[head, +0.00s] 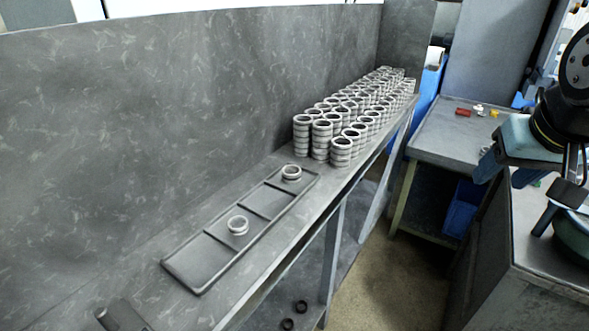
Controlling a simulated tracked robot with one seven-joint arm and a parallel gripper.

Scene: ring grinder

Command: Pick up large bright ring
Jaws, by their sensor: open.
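Two bright metal rings lie in a long grey divided tray (204,260) in the head view. The nearer ring (238,232) is in a middle compartment and looks slightly larger in the picture. The other ring (291,178) is in the far end compartment. I cannot tell for sure which is truly larger. My gripper (515,192) is at the right edge of the view, far from the tray and both rings. Its fingers are apart and I see nothing between them. The arm partly hides it.
Many stacked rings (341,152) stand on the shelf (262,258) beyond the tray, against a high grey back wall (150,120). A workbench (450,135) with small coloured items stands behind, with a blue bin (464,210) below. Two dark rings (287,324) lie low under the shelf.

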